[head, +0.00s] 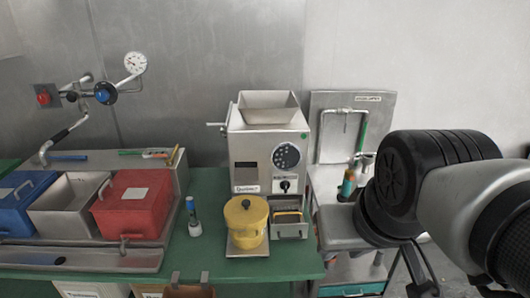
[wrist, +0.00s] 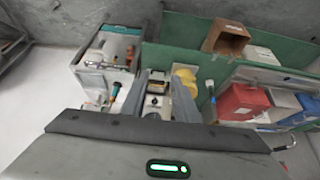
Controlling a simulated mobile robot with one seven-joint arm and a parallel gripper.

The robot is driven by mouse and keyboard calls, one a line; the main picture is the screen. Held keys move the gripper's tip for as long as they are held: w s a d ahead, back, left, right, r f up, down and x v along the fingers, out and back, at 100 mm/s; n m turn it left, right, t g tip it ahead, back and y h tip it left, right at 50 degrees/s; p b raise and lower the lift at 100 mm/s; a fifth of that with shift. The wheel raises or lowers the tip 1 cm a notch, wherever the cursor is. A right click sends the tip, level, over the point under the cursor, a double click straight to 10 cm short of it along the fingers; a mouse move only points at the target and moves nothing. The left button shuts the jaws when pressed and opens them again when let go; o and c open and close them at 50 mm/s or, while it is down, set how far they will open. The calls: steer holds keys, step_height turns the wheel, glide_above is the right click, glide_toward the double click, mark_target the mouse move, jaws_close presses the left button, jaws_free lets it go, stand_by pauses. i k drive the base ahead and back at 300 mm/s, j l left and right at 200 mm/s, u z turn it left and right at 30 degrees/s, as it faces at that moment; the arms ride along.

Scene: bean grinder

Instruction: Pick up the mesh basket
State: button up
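I cannot clearly make out a mesh basket. A small grey open-topped container (head: 289,230) stands at the foot of the grinder in the head view, but its walls are too small to tell if they are mesh. The steel grinder (head: 268,150) stands behind it, and a yellow lidded pot (head: 246,222) is just left of it. In the wrist view, my gripper (wrist: 160,78) has two grey fingers spread apart, with the grinder's front (wrist: 154,100) seen between them. The fingers appear empty. The gripper's tips are not visible in the head view.
Blue, steel and red (head: 132,203) bins fill the left of the green table (head: 200,262). A blue-capped bottle (head: 193,217) stands left of the pot. A steel side unit (head: 342,220) with upright tools is on the right. A brown box (wrist: 225,40) shows in the wrist view.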

mark_target(287, 219)
steer(key=i+l, duration=0.2)
steer(key=i, duration=0.2)
steer(key=i+l, duration=0.25)
steer(key=i, duration=0.15)
